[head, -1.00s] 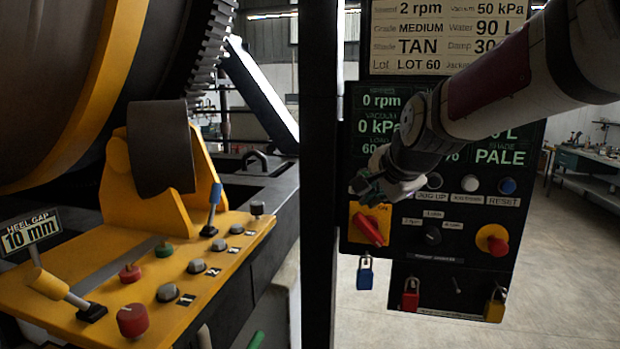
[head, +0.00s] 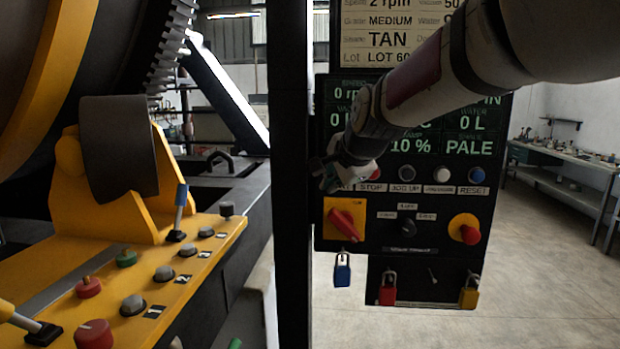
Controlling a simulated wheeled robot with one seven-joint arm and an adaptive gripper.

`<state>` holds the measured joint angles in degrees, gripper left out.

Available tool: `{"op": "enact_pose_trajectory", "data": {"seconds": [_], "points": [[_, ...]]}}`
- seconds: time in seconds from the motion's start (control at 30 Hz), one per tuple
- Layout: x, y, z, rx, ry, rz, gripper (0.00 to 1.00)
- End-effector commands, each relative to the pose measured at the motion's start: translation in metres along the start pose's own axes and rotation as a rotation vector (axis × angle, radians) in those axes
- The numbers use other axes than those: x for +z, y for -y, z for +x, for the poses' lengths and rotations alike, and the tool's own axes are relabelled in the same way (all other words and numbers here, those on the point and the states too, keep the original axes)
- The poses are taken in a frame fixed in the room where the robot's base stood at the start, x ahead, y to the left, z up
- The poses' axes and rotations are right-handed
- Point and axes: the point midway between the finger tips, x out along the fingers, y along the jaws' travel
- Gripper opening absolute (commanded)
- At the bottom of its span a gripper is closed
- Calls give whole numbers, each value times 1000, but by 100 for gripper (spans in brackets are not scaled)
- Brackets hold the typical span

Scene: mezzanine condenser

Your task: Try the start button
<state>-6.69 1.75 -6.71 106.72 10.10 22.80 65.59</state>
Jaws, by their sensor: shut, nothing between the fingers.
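The control panel (head: 355,255) stands right of a dark post. A row of buttons crosses it: a red STOP button (head: 375,173), a dark JOG UP button (head: 406,173), a white button (head: 441,174) and a blue RESET button (head: 478,174). My gripper (head: 328,181) is shut and empty at the left end of this row. It covers the spot left of STOP, where only the end of a label shows, so the start button is not visible. I cannot tell whether the fingertips touch the panel. The panel display (head: 470,122) reads 0 rpm, 0 L and PALE.
Below the row are a red switch on a yellow plate (head: 331,204), a black selector (head: 406,228) and a red emergency knob (head: 469,232). Padlocks hang lower, including a blue one (head: 342,270). A yellow console (head: 205,262) stands left. Open floor lies right.

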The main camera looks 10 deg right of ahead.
Motion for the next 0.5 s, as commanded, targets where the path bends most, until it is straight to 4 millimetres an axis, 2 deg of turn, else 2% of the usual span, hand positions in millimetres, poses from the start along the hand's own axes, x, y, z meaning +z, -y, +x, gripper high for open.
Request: {"op": "enact_pose_trajectory", "data": {"seconds": [0.03,0.2,0.5], "points": [[-4,4,10,-3,-2,1,0],[-16,15,25,-2,-1,0,0],[-29,29,40,-1,-1,-1,0]]}}
